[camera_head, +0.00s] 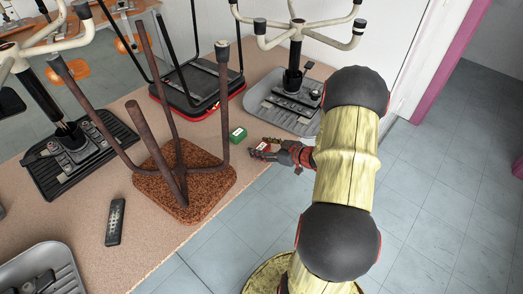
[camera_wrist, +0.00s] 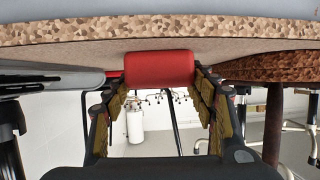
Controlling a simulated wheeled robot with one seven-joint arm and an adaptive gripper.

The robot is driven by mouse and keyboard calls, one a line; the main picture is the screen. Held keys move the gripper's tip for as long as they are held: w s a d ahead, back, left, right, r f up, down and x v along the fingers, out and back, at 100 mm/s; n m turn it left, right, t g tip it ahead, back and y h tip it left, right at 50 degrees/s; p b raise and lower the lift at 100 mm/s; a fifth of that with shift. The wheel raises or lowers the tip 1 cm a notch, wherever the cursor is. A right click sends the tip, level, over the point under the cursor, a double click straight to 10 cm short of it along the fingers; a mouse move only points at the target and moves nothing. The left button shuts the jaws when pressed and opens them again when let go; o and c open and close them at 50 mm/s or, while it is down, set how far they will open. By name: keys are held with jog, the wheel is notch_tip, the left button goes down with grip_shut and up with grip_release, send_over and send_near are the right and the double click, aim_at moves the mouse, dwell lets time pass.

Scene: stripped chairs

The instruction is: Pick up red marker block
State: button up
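The red marker block (camera_head: 262,147) is near the front edge of the tan table, beside a green block. In the wrist view the red block (camera_wrist: 160,69) is centred between the two fingertips. My gripper (camera_head: 272,151) reaches it from the right, low over the table edge. In the wrist view my gripper (camera_wrist: 160,88) has one finger on each side of the block, with hardly any gap showing. I cannot tell whether the fingers press on it. The block seems to be at table height, though its base is partly hidden by the fingers in the head view.
The green block (camera_head: 238,135) is just left of the red one. An upturned chair with a brown speckled seat (camera_head: 150,190) stands close by on the left. A grey chair base (camera_head: 262,97) is behind. A black remote-like object (camera_head: 115,222) lies front left. Open floor is at right.

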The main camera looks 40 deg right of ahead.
jog(key=c, duration=0.6)
